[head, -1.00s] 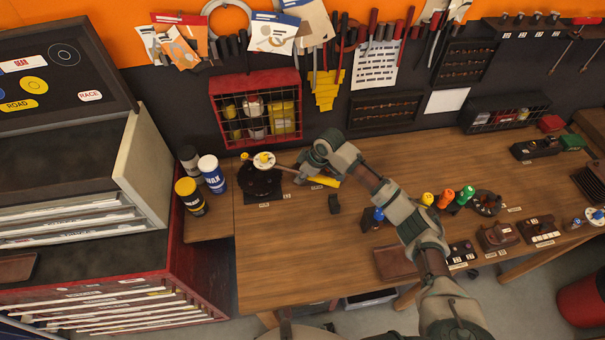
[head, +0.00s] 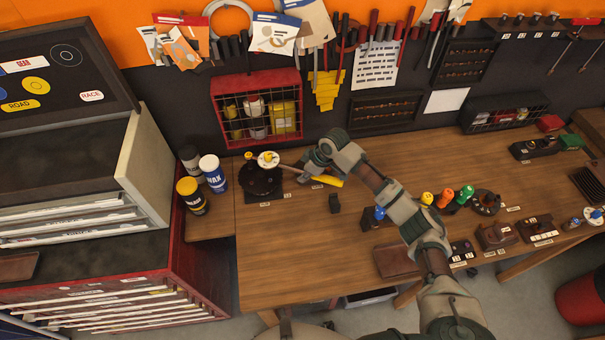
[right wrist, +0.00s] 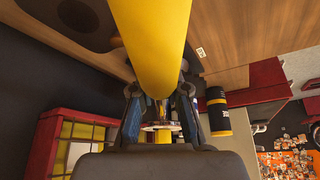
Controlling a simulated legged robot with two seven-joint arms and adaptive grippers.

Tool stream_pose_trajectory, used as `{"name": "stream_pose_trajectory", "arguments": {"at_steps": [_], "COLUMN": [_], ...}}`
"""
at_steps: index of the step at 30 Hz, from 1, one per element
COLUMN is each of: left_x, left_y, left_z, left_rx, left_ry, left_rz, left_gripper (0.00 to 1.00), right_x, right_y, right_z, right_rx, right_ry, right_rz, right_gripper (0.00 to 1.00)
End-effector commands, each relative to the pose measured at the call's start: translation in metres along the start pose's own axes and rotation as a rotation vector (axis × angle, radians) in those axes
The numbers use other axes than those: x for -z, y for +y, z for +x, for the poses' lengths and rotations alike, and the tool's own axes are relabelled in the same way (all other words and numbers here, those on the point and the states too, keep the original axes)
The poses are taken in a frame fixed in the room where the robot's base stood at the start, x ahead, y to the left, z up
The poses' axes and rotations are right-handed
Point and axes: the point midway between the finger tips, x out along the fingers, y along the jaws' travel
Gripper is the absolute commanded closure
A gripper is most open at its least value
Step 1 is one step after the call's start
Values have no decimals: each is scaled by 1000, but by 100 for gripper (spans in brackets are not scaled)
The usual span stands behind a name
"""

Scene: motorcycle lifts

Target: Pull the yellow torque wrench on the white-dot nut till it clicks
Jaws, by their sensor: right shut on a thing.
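The torque wrench has a yellow handle (head: 328,181) and a thin shaft that runs left to a white disc (head: 268,159) with a yellow piece on top. The disc sits above a dark round fixture (head: 260,181) at the bench's left end. My right gripper (head: 307,168) is shut on the wrench, between the disc and the handle's end. In the right wrist view, the yellow handle (right wrist: 157,40) fills the upper middle and my right gripper's fingers (right wrist: 160,112) stand on either side. I cannot make out a white-dot nut. My left gripper is out of view.
A wax can (head: 212,173) and a yellow-topped can (head: 190,195) stand left of the fixture. A red wire-front cabinet (head: 257,109) hangs behind. The bench front (head: 290,255) is clear.

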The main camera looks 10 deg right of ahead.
Motion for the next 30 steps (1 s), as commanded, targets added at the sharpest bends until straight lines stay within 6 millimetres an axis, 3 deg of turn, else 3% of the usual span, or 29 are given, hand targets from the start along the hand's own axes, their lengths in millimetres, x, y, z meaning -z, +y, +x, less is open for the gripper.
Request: {"name": "stream_pose_trajectory", "arguments": {"at_steps": [7, 17, 22, 30], "left_x": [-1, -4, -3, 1], "left_y": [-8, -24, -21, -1], "left_z": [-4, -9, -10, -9], "left_rx": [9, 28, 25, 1], "left_ry": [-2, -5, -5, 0], "left_rz": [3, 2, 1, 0], "left_gripper": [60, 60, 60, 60], "right_x": [0, -16, -19, -13], "right_y": [2, 12, 14, 10], "right_z": [-2, -7, -7, -6], "right_rx": [-1, 5, 7, 4], "right_ry": [4, 15, 17, 13], "right_rz": [0, 3, 3, 1], "right_gripper": [100, 100, 100, 100]}}
